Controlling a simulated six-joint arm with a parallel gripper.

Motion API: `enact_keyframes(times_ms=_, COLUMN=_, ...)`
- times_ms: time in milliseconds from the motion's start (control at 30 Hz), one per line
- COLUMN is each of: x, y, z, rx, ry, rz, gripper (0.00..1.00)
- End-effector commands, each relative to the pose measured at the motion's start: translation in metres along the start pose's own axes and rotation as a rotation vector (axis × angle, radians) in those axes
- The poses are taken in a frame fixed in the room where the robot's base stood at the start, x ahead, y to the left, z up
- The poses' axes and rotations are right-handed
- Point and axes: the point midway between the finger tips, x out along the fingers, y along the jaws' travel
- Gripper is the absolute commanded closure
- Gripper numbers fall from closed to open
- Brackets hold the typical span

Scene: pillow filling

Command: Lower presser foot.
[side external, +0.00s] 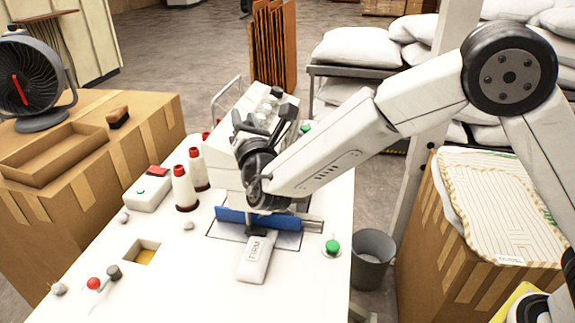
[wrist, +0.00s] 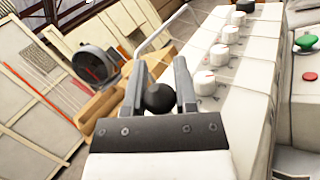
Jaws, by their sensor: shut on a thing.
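The white sewing machine (side external: 222,167) stands on the white table, partly hidden behind my arm. In the wrist view, my gripper (wrist: 160,80) is shut on a black ball knob (wrist: 159,99), with one finger on each side of it. The knob's stem is hidden. In the side view, my gripper (side external: 277,117) is above the machine, and the knob cannot be made out there. A small white pillow marked FIRM (side external: 256,262) lies under the front of a blue bar (side external: 232,217). A dark presser foot (side external: 257,232) shows at the pillow's back end, partly hidden; whether it touches is unclear.
Several white dials (wrist: 205,82) line the machine beside my gripper. Red-capped thread cones (side external: 185,190) stand left of the machine. A green button (side external: 332,247) is at the table's right edge. The front table is mostly clear.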

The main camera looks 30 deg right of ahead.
Motion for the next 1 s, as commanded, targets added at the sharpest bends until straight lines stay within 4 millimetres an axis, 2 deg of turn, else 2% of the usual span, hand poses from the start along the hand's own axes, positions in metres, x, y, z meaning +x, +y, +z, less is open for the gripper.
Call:
enact_keyframes(times_ms=33, x=0.000, y=0.000, z=-0.001, rx=-0.001, ry=0.002, rz=0.000, gripper=0.61)
enact_keyframes(times_ms=133, x=0.000, y=0.000, z=-0.001, rx=-0.001, ry=0.002, rz=0.000, gripper=0.30)
enact_keyframes(times_ms=467, x=-0.001, y=0.000, z=0.000, rx=-0.001, ry=0.001, rz=0.000, gripper=0.29)
enact_keyframes(times_ms=633, x=-0.007, y=0.001, z=-0.001, rx=-0.001, ry=0.003, rz=0.000, gripper=0.29)
enact_keyframes(times_ms=767, x=-0.018, y=0.001, z=0.000, rx=-0.001, ry=0.002, rz=0.001, gripper=0.29)
enact_keyframes(times_ms=1000, x=-0.050, y=0.001, z=-0.001, rx=-0.001, ry=0.003, rz=0.002, gripper=0.29)
